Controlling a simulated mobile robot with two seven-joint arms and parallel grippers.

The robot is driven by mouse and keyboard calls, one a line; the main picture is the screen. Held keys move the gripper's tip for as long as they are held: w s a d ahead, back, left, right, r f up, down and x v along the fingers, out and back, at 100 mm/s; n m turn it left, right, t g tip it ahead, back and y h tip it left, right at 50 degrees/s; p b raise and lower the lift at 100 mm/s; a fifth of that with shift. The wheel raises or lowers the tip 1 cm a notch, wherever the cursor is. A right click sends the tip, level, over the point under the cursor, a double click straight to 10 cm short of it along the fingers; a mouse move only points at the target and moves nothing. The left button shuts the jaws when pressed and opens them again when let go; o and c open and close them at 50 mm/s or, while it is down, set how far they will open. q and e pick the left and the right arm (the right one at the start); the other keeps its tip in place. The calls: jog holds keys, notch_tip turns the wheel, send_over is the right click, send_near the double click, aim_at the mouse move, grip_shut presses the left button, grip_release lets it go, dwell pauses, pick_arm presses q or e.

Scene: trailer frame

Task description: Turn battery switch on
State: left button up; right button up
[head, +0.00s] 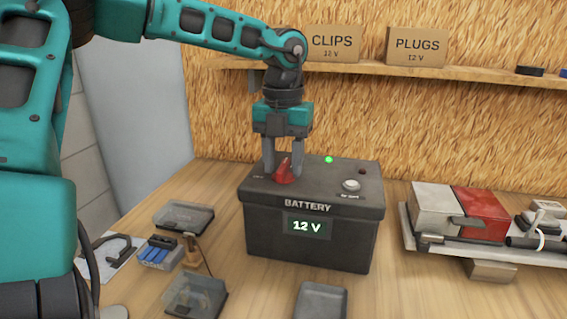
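The battery (307,243) is a dark grey box on the workbench, marked BATTERY, with a lit 12 V display (307,226) on its front. Its switch is a red knob (284,174) on the left of the lid. A small green light (329,160) glows on the lid to the right of the knob. My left gripper (283,170) points straight down over the knob, its fingers apart on either side of it. A gap shows between the fingers and the knob's raised handle. My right gripper is out of view.
A round white-topped knob (351,185) and a dark red spot (362,171) are on the lid's right. Small trays (185,216) and a blue fuse block (160,251) lie at left. A grey and red device (481,213) is at right. A shelf (470,74) with boxes runs behind.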

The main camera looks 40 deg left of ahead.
pick_arm(q)
jog(key=shift+r+p, duration=2)
jog(key=shift+r, duration=1.05)
jog(key=shift+f, duration=0.1)
